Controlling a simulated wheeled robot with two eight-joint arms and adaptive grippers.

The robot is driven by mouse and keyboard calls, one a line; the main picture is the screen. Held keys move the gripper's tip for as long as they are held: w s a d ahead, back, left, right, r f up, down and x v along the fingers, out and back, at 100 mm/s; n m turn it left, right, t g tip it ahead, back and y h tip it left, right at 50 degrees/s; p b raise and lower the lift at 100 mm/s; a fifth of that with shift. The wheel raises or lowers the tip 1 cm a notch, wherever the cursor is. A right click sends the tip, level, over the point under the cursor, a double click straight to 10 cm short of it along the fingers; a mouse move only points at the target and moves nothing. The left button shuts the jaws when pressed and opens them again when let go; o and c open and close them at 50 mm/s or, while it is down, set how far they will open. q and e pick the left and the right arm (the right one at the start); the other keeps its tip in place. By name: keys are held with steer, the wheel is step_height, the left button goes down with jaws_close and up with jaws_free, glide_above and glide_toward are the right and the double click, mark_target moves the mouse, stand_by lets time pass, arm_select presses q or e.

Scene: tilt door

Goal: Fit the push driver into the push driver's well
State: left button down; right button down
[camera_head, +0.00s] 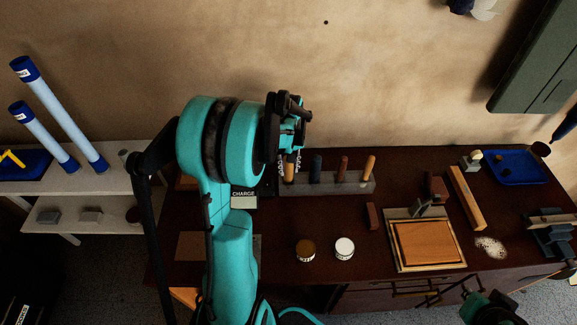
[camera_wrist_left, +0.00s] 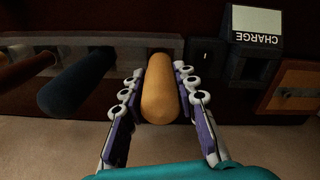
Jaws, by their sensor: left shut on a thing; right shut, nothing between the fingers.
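The push driver, with an orange-tan handle (camera_wrist_left: 160,88), is between the fingers of my left gripper (camera_wrist_left: 158,92) in the left wrist view. Its handle (camera_head: 289,172) also shows in the head view, at the left end of the grey tool rack (camera_head: 345,187). My left gripper (camera_head: 297,157) is shut on it from above. The handle overlaps the rack (camera_wrist_left: 105,46) in the left wrist view; its lower end and the well are hidden, so I cannot tell how deep it sits. My right gripper (camera_head: 468,296) is shut and empty at the bottom right.
Blue (camera_head: 316,168), red-brown (camera_head: 342,168) and yellow-tan (camera_head: 369,168) handles stand in the rack. A CHARGE box (camera_head: 244,200) is left of it. Two jars (camera_head: 305,249) (camera_head: 344,248) and a framed wooden board (camera_head: 428,241) are in front. A blue tray (camera_head: 520,178) is right.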

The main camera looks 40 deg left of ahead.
arm_select(q)
steer(key=c, duration=1.1)
jaws_free()
step_height(320, 180, up, 12)
steer(key=shift+r, duration=0.1)
steer(key=s+d+m+t, duration=0.3)
steer(key=s+d+m, duration=0.2)
steer(key=d, duration=0.5)
steer(key=s+d+m+t, duration=0.4)
steer(key=s+d+m, duration=0.2)
steer(key=d, duration=0.5)
steer(key=shift+s+d, duration=0.15)
